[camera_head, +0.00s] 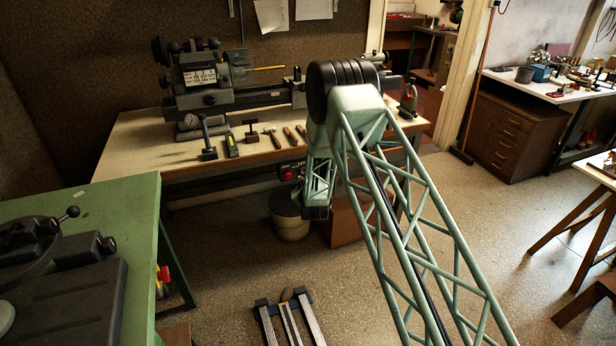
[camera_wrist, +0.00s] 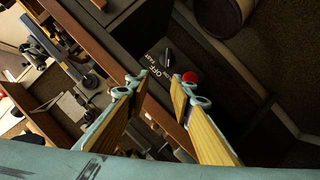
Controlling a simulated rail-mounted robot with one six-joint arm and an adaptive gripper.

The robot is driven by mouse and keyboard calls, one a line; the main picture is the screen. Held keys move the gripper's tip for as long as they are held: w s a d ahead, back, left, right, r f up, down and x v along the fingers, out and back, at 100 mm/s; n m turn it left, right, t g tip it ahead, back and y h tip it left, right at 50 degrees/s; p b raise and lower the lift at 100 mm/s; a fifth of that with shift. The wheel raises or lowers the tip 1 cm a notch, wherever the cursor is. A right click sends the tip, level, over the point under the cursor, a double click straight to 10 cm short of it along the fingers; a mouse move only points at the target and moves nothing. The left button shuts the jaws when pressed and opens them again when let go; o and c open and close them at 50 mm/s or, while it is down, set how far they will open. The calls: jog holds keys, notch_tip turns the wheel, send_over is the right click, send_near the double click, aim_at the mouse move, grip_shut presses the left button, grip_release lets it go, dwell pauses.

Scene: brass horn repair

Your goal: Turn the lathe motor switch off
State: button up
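The dark lathe (camera_head: 208,85) stands on a wooden bench at the back of the head view. A dark switch box with a red button (camera_head: 288,173) is below the bench's front edge, left of my arm. In the wrist view, the switch panel carries white lettering that includes "OFF" (camera_wrist: 156,71), a small black lever (camera_wrist: 167,57) and a red round button (camera_wrist: 190,77). My gripper (camera_wrist: 162,84) is open, its yellow-padded fingers apart, with the panel beyond and between the tips. I cannot tell whether a fingertip touches the button. The head view does not show the fingers clearly.
Hand tools (camera_head: 272,137) lie along the front of the wooden bench (camera_head: 135,150). A round bin (camera_head: 289,222) and a brown box (camera_head: 345,222) stand below it. A green table (camera_head: 140,225) with a dark machine is at left. The floor at right centre is clear.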

jog(key=shift+s+d+f, duration=0.1)
jog(key=shift+s+f, duration=0.15)
jog(key=shift+f, duration=0.7)
jog(key=shift+s+d+f, duration=0.1)
jog(key=shift+s+f, duration=0.1)
jog(key=shift+f, duration=0.7)
jog(key=shift+w, duration=0.1)
jog(key=b+x, duration=0.1)
jog(key=x, duration=1.2)
jog(key=shift+w+b, duration=0.35)
grip_shut()
